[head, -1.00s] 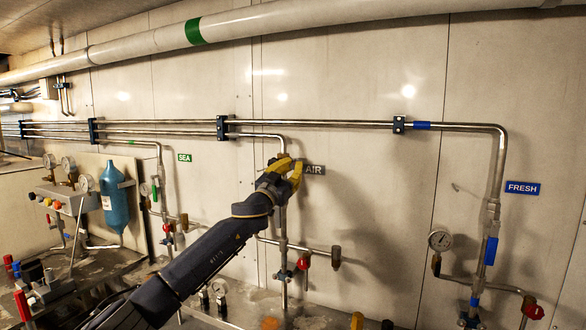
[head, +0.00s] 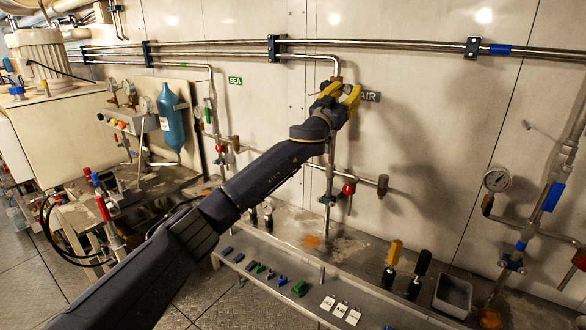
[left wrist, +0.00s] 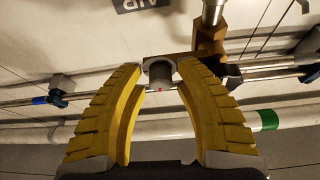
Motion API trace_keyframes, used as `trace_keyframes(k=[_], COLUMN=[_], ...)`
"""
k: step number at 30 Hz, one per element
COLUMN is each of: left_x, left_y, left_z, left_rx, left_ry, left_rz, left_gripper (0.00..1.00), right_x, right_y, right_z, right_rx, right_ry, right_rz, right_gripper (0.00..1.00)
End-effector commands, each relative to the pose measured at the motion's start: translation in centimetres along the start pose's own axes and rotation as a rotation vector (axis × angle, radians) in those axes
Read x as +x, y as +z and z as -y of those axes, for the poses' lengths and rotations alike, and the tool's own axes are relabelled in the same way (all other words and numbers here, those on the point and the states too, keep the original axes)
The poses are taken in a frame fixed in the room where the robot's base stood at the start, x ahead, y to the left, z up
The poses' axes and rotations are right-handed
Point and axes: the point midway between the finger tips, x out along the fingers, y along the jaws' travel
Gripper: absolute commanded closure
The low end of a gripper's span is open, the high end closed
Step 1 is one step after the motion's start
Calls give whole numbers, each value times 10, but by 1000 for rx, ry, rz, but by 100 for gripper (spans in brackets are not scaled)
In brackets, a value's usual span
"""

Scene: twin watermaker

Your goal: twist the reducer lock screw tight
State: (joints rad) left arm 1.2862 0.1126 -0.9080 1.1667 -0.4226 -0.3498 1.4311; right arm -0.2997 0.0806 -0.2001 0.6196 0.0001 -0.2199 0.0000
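The AIR reducer is a brass body (left wrist: 210,50) on the vertical pipe below the AIR sign (head: 369,96). In the left wrist view its lock screw looks like a short grey cylinder (left wrist: 160,72) with a small red mark. My left gripper (head: 343,90) has yellow fingers and is up at the reducer, hiding most of it in the head view. In the left wrist view the gripper (left wrist: 160,70) is open, its fingertips on either side of the screw. Narrow gaps seem to show beside the screw; contact is not clear. My right gripper is not in view.
A red-handled valve (head: 348,188) sits lower on the AIR pipe. A blue bottle (head: 171,120) and gauges stand left. The wall right of the gripper is clear.

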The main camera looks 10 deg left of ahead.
Motion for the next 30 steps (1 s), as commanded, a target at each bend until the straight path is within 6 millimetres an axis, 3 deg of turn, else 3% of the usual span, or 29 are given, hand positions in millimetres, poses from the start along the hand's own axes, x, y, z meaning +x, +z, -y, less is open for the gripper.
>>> trace_keyframes(k=[2, 8, 30], left_x=[0, -29, -151], left_y=[-1, 0, 1], left_z=[0, 0, -3], left_rx=[-40, -50, -48], left_ry=[-17, -20, -20], left_rz=[-2, -3, -1], left_gripper=[67, 67, 67], right_x=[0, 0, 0], right_y=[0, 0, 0], right_z=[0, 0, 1], right_rx=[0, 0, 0], right_ry=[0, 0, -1], right_rz=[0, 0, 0], right_gripper=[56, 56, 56])
